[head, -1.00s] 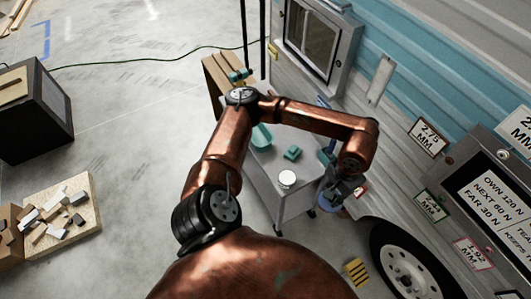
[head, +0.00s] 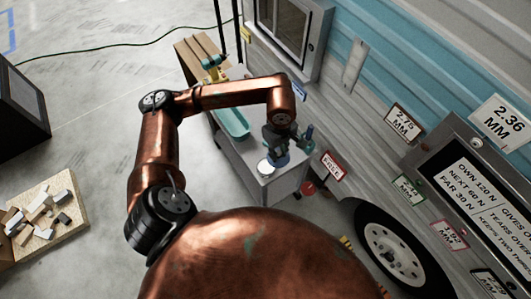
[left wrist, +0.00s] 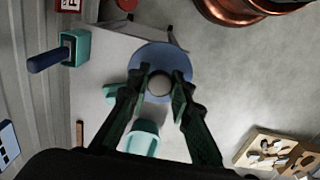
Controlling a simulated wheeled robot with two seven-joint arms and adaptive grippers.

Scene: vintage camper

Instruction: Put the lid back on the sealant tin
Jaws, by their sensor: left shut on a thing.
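My left gripper (head: 281,143) is shut on the knob (left wrist: 160,84) of a round blue lid (left wrist: 160,58). In the head view the lid (head: 279,160) hangs just below the fingers, over the near end of the grey cart (head: 262,186). The sealant tin (head: 265,167), a small pale round shape, stands on the cart top beside the lid's lower left edge in the head view. How high the lid is above the tin is not clear. In the left wrist view the lid hides what lies under it, and I cannot make out the tin.
A long teal tray (head: 233,122) lies on the cart, left of the gripper. A teal holder (left wrist: 75,47) with a dark blue handle stands near the cart edge. The ribbed camper wall (head: 345,135) runs close along the right, with a wheel (head: 392,252) below.

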